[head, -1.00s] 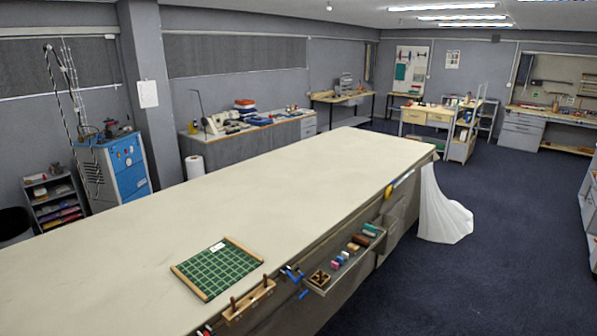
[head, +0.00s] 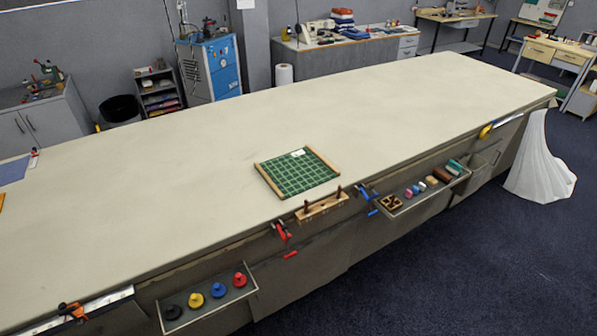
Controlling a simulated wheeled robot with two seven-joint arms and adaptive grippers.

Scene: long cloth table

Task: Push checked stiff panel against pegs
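The checked stiff panel (head: 297,173) is green with a pale grid and wooden strips on two opposite sides. It lies flat on the long cloth table (head: 180,190), close to the table's front edge. A small white label sits near its far edge. Neither of my grippers is in view.
Red (head: 282,231) and blue (head: 367,192) clamps flank the peg block. An open tray with coloured knobs (head: 218,290) and another with small blocks (head: 420,187) jut from the table front. White cloth (head: 540,165) hangs at the right end. The tabletop around the panel is clear.

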